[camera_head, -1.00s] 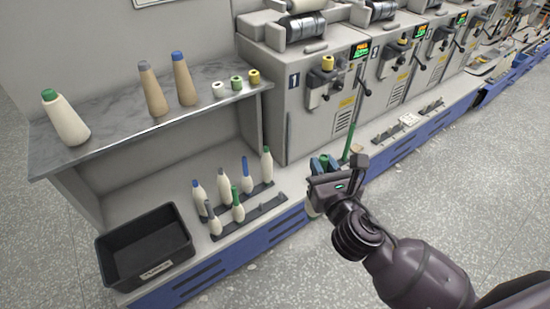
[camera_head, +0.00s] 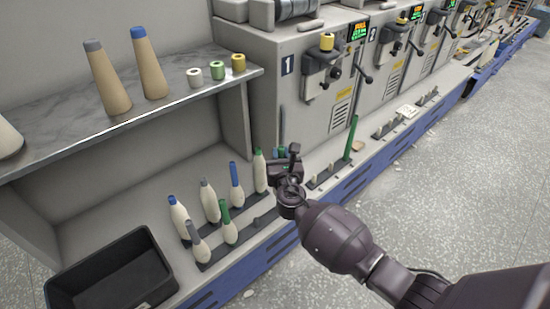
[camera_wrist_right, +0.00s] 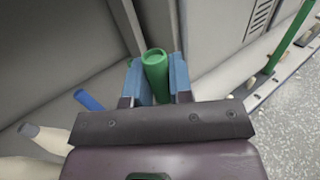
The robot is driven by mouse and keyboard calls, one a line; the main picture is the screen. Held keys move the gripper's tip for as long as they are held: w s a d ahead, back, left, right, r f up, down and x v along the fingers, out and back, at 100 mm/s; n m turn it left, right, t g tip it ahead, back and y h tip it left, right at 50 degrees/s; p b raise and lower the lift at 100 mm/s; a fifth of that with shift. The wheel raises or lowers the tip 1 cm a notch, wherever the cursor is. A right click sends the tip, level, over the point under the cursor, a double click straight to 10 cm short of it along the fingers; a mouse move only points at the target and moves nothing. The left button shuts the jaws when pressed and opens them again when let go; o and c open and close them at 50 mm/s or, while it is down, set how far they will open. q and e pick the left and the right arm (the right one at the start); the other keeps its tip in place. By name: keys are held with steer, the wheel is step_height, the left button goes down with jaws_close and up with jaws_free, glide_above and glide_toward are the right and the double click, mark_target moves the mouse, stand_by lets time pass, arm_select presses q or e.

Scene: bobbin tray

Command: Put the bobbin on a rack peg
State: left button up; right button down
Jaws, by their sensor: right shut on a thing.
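My right gripper (camera_head: 279,155) is beside the back right end of the bobbin rack. In the wrist view its blue fingers are shut on a bobbin with a green top (camera_wrist_right: 156,75). In the head view my gripper and arm hide this held bobbin. The dark rack (camera_head: 246,236) stands on the lower ledge in two rows. Bobbins with blue, grey and green tops stand on it. A standing green-topped bobbin (camera_head: 260,172) is just left of my gripper. The front row's right part has bare pegs. My left gripper is not in view.
A black bin (camera_head: 160,286) is at lower left. A shelf (camera_head: 75,138) above holds tan cones (camera_head: 149,65) and small spools (camera_head: 218,71). Grey machines (camera_head: 300,110) stand behind. A green tube (camera_head: 351,138) rises from the ledge to the right.

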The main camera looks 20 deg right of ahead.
steer(key=f+b, duration=0.1)
steer(key=f, duration=0.1)
steer(key=f+b, duration=0.1)
steer(key=f, duration=0.1)
steer(key=f+b, duration=0.1)
steer(key=f, duration=0.1)
steer(key=shift+w+a, duration=0.1)
steer(key=shift+w, duration=0.25)
steer(key=shift+f+b, duration=0.4)
steer(key=shift+b, duration=0.1)
steer(key=shift+w, duration=0.1)
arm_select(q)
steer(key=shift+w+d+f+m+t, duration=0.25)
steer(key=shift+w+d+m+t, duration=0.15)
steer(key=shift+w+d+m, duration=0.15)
arm_select(e)
steer(key=shift+r, duration=0.1)
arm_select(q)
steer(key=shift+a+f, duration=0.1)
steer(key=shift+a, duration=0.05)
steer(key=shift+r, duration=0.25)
